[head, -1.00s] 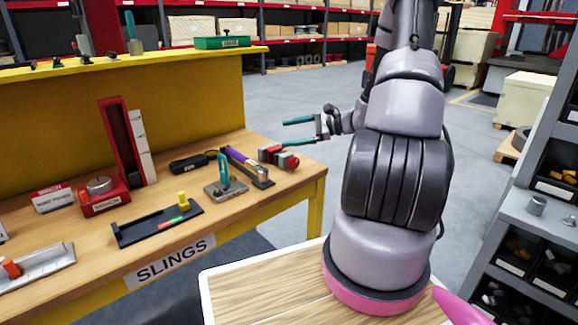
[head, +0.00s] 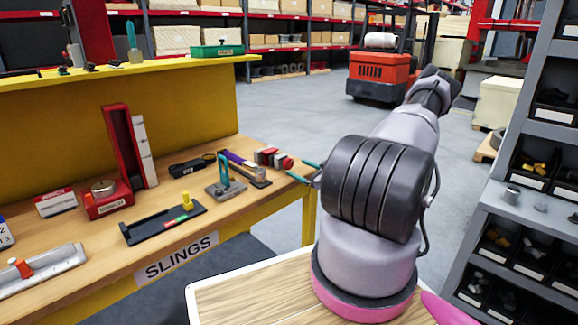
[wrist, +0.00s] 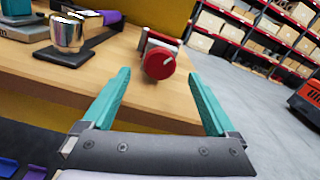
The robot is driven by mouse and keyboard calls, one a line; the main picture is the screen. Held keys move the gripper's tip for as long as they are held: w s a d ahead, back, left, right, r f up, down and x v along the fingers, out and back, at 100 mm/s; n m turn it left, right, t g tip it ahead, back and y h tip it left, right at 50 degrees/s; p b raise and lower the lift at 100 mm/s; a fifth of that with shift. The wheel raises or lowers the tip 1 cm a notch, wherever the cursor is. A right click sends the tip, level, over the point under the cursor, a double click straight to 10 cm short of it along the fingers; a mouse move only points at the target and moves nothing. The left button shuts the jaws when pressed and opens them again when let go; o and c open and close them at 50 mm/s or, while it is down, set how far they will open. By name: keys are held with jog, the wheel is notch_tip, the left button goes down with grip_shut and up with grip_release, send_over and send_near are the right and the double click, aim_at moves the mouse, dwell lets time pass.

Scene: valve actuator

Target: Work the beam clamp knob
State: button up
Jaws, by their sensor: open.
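The beam clamp (head: 266,157) is a red and grey block lying near the right end of the wooden bench. Its round red knob (head: 287,163) faces my gripper (head: 296,170). In the wrist view the knob (wrist: 159,63) shows a white mark on its face, and the clamp body (wrist: 150,42) lies behind it. My gripper, with teal fingers, is open and empty at the bench's right edge. In the wrist view the knob appears between the fingertips of my gripper (wrist: 157,74), a little beyond them. No contact shows.
A purple-handled tool (head: 240,162) and a teal shackle on a grey plate (head: 226,187) lie left of the clamp. The bench edge (head: 300,184) is close under my gripper. A shelf rack with bins (head: 520,205) stands right. Open floor (head: 300,105) lies behind.

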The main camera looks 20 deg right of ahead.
aim_at(290, 165)
jog(key=x, duration=0.6)
jog(key=c, duration=1.4)
jog(key=shift+o, duration=0.2)
jog(key=shift+m, duration=0.4)
jog(key=m, duration=0.3)
jog(key=shift+m, duration=0.3)
jog(key=shift+d+m, duration=0.1)
jog(key=shift+m, duration=2.1)
